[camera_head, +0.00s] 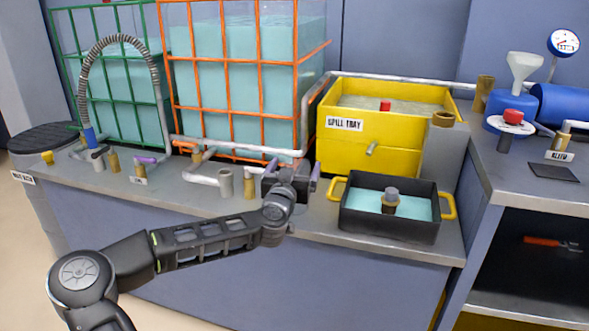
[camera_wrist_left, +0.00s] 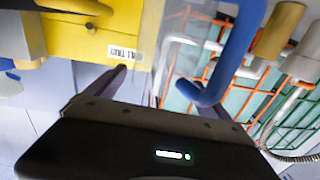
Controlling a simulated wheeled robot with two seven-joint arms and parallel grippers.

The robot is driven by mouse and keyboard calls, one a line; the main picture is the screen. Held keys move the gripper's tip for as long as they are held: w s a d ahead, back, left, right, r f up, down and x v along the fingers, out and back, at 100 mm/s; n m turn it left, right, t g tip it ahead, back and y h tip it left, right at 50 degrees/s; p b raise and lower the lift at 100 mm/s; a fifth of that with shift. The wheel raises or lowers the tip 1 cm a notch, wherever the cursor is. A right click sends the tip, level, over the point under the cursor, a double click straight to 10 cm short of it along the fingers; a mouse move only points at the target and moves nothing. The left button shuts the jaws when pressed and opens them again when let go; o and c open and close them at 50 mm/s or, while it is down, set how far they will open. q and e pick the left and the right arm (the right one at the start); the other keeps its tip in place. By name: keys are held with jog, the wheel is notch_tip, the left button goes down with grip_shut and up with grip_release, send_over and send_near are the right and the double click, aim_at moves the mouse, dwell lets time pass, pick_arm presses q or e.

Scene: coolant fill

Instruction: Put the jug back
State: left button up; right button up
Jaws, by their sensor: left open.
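I cannot make out a jug for certain in either view. My left gripper (camera_head: 293,170) is over the worktop, left of the black pan and in front of the orange-framed tank. It is open with nothing between its fingers; they also show in the left wrist view (camera_wrist_left: 140,72). A blue curved bar (camera_wrist_left: 236,52) is close to the gripper in the wrist view; I cannot tell whether it is a jug's handle. The head view does not show it clearly near the gripper. My right gripper is not in view.
A black pan (camera_head: 362,219) with yellow handles holds pale blue liquid and a small cylinder. Behind it are a yellow spill tray (camera_head: 340,150) and a grey block (camera_head: 442,158). Upright pipe ends (camera_head: 225,183) stand left of my gripper.

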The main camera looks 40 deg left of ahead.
pick_arm(q)
jog(key=shift+r, duration=0.15)
jog(key=p+v, duration=0.3)
jog(key=v, duration=0.9)
jog(key=shift+p, duration=0.3)
